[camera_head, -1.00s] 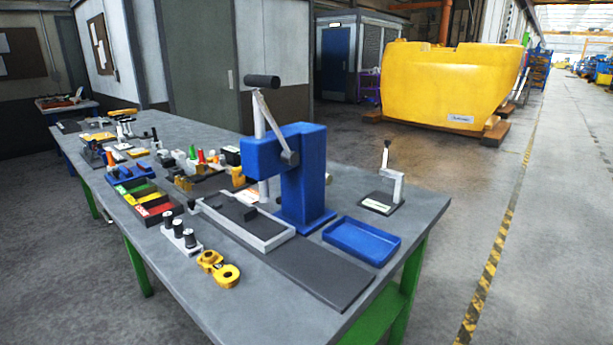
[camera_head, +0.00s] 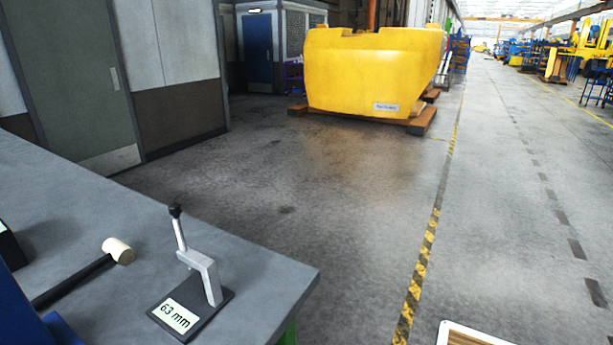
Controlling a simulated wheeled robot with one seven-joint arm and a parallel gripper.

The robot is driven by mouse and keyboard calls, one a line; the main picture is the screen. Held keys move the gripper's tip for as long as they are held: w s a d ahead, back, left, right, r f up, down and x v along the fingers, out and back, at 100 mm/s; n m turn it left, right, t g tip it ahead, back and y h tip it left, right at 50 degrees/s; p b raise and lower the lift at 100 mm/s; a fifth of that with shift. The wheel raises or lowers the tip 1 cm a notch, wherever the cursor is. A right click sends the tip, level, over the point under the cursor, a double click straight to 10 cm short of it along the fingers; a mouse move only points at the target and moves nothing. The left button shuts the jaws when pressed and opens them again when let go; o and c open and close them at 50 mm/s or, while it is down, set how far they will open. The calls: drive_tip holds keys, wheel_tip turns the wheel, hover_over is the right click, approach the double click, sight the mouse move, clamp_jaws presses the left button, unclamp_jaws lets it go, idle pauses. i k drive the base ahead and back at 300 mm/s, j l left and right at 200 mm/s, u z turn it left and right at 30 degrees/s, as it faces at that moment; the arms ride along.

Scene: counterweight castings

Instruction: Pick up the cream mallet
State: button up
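The cream mallet (camera_head: 118,251) lies on the grey workbench (camera_head: 80,205) at the lower left of the head view. Its cream head points to the right and away, and its dark handle runs down to the left. The handle's near end is hidden behind a blue part at the lower left corner. My gripper is not in view.
A clamp stand (camera_head: 205,280) on a dark base marked "63 mm" stands right of the mallet, near the bench corner. A pale-framed board (camera_head: 476,336) shows at the bottom edge. A yellow casting (camera_head: 372,72) rests on timbers across open floor.

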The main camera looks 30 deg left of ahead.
sight(115, 249)
drive_tip(key=i+u, duration=0.1)
drive_tip(key=i, duration=0.45)
drive_tip(key=i+l+u, duration=0.1)
drive_tip(key=i, duration=0.4)
drive_tip(key=i+u, duration=0.3)
drive_tip(key=u, duration=0.2)
drive_tip(key=i+l+u, duration=0.25)
drive_tip(key=u, duration=0.25)
drive_tip(key=i+u, duration=0.1)
drive_tip(key=u, duration=0.35)
drive_tip(key=i+l+u, duration=0.1)
drive_tip(key=u, duration=0.35)
drive_tip(key=i+l+u, duration=0.1)
drive_tip(key=u, duration=0.3)
drive_tip(key=l+u, duration=0.1)
drive_tip(key=u, duration=0.35)
drive_tip(key=i+l+u, duration=0.1)
drive_tip(key=u, duration=0.35)
drive_tip(key=i+l+u, duration=0.1)
drive_tip(key=u, duration=0.35)
drive_tip(key=i+l+u, duration=0.1)
drive_tip(key=l+u, duration=0.5)
drive_tip(key=u, duration=0.3)
